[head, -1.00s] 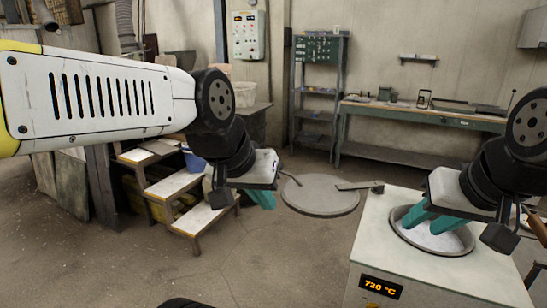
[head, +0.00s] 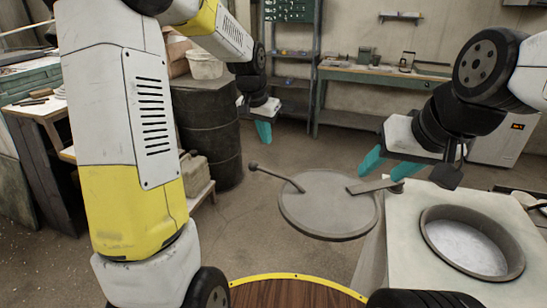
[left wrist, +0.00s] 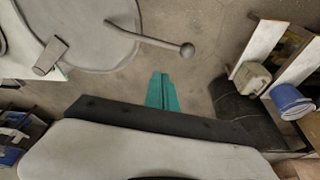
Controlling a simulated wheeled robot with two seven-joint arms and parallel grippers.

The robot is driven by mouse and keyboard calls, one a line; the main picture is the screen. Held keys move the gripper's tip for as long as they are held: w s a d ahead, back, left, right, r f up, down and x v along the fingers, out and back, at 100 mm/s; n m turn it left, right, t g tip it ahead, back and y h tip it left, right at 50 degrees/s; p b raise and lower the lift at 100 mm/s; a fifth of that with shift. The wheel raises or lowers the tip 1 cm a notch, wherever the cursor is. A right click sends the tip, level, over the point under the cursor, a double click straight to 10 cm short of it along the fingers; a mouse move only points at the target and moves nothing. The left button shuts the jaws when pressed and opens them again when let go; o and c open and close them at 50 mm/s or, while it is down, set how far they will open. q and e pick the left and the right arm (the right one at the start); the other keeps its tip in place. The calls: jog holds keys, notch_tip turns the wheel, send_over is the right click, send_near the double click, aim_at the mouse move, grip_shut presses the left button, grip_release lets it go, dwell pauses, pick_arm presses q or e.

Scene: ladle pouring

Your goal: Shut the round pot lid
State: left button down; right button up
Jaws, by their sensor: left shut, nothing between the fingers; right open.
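The round grey pot lid (head: 328,204) is swung out to the left of the furnace, joined to it by a flat hinge arm (head: 372,185). A rod handle with a ball end (head: 254,167) sticks out from its far left. The pot opening (head: 470,243) is uncovered. My left gripper (head: 264,135) is shut and empty, beyond the ball and apart from it. In the left wrist view its teal fingers (left wrist: 161,92) are together, with the lid (left wrist: 80,30) and ball (left wrist: 187,50) ahead. My right gripper (head: 390,170) is open, above the hinge side.
The furnace top (head: 405,225) is at the right. A dark drum (head: 208,135) and wooden steps stand at the left, where my left arm hides part of the place. A workbench (head: 385,78) and shelf are at the back. A round wooden surface (head: 290,295) is at the bottom.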

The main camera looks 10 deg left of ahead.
pick_arm(q)
jog(key=s+a+x, duration=0.1)
jog(key=x, duration=1)
jog(key=shift+f, duration=0.5)
jog(key=shift+s+a, duration=0.1)
jog(key=shift+s, duration=0.05)
